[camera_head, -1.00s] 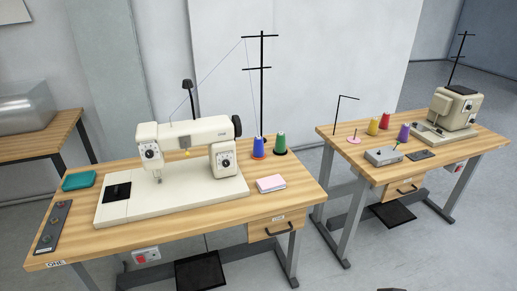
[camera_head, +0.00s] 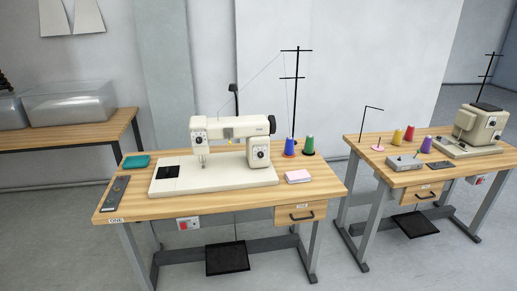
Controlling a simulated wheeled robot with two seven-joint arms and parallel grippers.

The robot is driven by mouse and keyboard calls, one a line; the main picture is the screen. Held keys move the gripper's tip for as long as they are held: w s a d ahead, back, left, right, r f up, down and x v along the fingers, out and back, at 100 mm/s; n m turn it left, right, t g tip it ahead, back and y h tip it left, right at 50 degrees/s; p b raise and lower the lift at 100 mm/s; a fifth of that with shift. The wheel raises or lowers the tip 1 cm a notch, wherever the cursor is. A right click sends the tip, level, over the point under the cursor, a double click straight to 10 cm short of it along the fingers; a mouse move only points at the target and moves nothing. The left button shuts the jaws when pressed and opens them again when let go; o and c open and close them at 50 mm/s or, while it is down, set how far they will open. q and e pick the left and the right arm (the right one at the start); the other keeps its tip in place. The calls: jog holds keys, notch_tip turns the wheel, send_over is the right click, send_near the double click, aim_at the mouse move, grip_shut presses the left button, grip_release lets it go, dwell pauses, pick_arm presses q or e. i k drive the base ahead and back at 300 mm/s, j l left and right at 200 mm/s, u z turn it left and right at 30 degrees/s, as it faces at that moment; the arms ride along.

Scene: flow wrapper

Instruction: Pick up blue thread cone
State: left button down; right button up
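The blue thread cone (camera_head: 290,146) stands upright on the near sewing table (camera_head: 215,206), behind the right end of the white sewing machine (camera_head: 228,139). Its base looks orange. A green thread cone (camera_head: 308,144) stands just to its right. Neither of my grippers shows in the head view.
A black thread stand (camera_head: 297,80) rises behind the cones. A pink-white pad (camera_head: 298,176) lies in front of them. A second table (camera_head: 369,152) to the right carries red, yellow and purple cones and another machine (camera_head: 474,129). Floor shows between the tables.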

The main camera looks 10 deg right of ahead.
aim_at(289, 150)
jog(key=l+u, duration=0.1)
jog(key=u, duration=0.3)
jog(key=i+l+u, duration=0.1)
jog(key=u, duration=0.35)
jog(key=l+u, duration=0.2)
jog(key=u, duration=0.2)
jog(key=l+u, duration=0.15)
jog(key=u, duration=0.3)
jog(key=l+u, duration=0.15)
jog(key=u, duration=0.25)
